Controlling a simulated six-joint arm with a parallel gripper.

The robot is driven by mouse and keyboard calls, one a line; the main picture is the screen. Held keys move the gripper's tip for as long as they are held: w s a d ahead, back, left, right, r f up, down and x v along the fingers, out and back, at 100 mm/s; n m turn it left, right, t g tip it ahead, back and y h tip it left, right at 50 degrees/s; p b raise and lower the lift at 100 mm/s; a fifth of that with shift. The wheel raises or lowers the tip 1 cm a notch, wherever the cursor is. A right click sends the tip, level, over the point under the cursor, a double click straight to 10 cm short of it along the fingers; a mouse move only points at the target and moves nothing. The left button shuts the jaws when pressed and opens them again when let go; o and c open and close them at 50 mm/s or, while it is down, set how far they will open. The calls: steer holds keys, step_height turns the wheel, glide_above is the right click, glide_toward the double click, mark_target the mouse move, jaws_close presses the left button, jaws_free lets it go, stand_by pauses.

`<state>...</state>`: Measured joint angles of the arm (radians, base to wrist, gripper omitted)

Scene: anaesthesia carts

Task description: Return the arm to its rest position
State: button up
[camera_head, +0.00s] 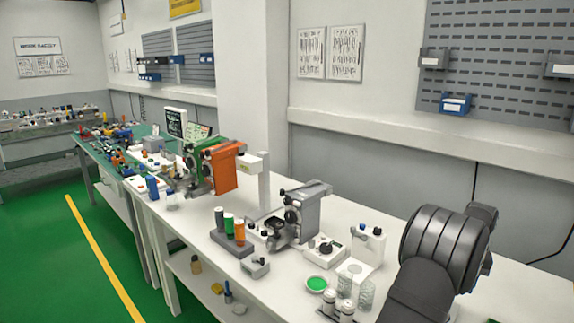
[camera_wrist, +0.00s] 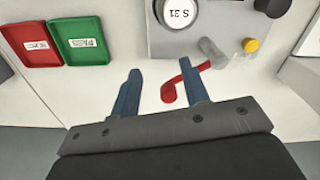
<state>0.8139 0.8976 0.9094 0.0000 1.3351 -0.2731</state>
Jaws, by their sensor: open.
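My gripper (camera_wrist: 160,90) shows in the wrist view, with its two blue-grey fingers apart and nothing held between them. A red curved piece (camera_wrist: 170,92) shows between and beyond the fingers, close to the right finger. I cannot tell whether it touches that finger. In the head view my dark arm (camera_head: 445,250) stands at the lower right over the white bench (camera_head: 210,262). My gripper is not visible in the head view.
In the wrist view, a red tray (camera_wrist: 31,47) and a green tray (camera_wrist: 80,48) lie left, and a grey device (camera_wrist: 215,22) with a yellow knob is beyond the fingers. In the head view, a grey machine (camera_head: 300,215) and a green dish (camera_head: 317,284) stand on the crowded bench.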

steer(key=s+a+m, duration=0.1)
steer(key=m, duration=0.1)
steer(key=a+m, duration=0.1)
steer(key=m, duration=0.1)
steer(key=shift+s+a+m, duration=0.15)
steer(key=shift+s+m, duration=0.15)
steer(key=shift+s, duration=0.1)
steer(key=shift+s+a+m, duration=0.2)
steer(key=shift+a+m, duration=0.4)
steer(key=shift+m, duration=0.4)
steer(key=shift+s+a+m, duration=0.15)
steer(key=shift+a+m, duration=0.4)
steer(key=shift+m, duration=0.45)
